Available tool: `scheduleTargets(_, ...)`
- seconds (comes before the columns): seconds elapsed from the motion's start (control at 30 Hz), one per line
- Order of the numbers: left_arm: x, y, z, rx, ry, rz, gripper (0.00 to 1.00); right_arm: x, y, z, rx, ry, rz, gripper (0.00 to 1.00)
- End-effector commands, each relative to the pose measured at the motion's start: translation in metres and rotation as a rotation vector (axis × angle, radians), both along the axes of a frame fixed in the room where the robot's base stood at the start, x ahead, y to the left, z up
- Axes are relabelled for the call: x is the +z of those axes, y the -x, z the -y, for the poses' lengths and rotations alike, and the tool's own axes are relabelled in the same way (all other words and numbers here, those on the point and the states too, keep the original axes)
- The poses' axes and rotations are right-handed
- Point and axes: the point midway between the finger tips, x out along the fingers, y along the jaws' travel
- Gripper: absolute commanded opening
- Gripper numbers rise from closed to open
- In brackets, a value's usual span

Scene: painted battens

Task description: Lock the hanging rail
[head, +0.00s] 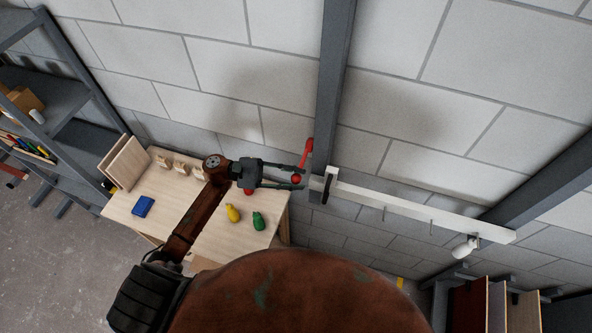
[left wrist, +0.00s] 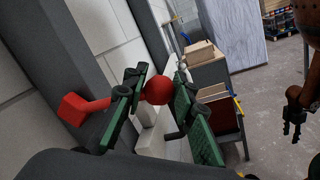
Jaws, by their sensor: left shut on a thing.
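The white hanging rail (head: 420,207) runs along the wall from a dark upright post (head: 332,90) to another post at the right. A red lever (head: 307,150) sits on the first post near the rail's left end and ends in a red ball knob (head: 296,179). My left gripper (head: 297,181) is shut on this knob. In the left wrist view the knob (left wrist: 157,90) lies between the green fingers, and the lever (left wrist: 84,108) passes behind one finger. My right gripper (left wrist: 292,122) shows small and dark in the left wrist view, away from the rail.
A wooden table (head: 195,228) left of the post holds a blue box (head: 143,206), a yellow item (head: 233,213) and a green item (head: 258,221). A grey shelf (head: 70,100) stands at the left. Upright boards (head: 470,308) stand at the lower right.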

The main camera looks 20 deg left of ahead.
Motion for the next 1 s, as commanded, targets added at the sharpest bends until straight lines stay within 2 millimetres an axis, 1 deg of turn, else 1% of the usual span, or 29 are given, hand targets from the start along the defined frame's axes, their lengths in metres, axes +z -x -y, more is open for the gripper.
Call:
scheduleTargets(0.03, -0.010, -0.001, 0.000, 0.004, -0.005, -0.013, 0.00, 0.000, 0.000, 0.000, 0.000, 0.000, 0.000, 0.40)
scheduleTargets(0.1, -0.016, -0.002, 0.000, 0.005, -0.005, -0.013, 0.00, 0.000, 0.000, 0.000, 0.000, 0.000, 0.000, 0.40)
scheduleTargets(0.4, -0.033, -0.006, -0.001, 0.008, -0.007, -0.013, 0.00, 0.000, 0.000, 0.000, 0.000, 0.000, 0.000, 0.40)
scheduleTargets(0.6, -0.038, -0.006, 0.000, 0.009, -0.009, -0.014, 0.00, -0.001, 0.000, 0.000, 0.000, 0.000, 0.000, 0.40)
scheduleTargets(1.0, -0.041, -0.005, 0.000, 0.008, -0.011, -0.019, 0.00, -0.001, 0.000, 0.000, 0.000, 0.000, 0.000, 0.40)
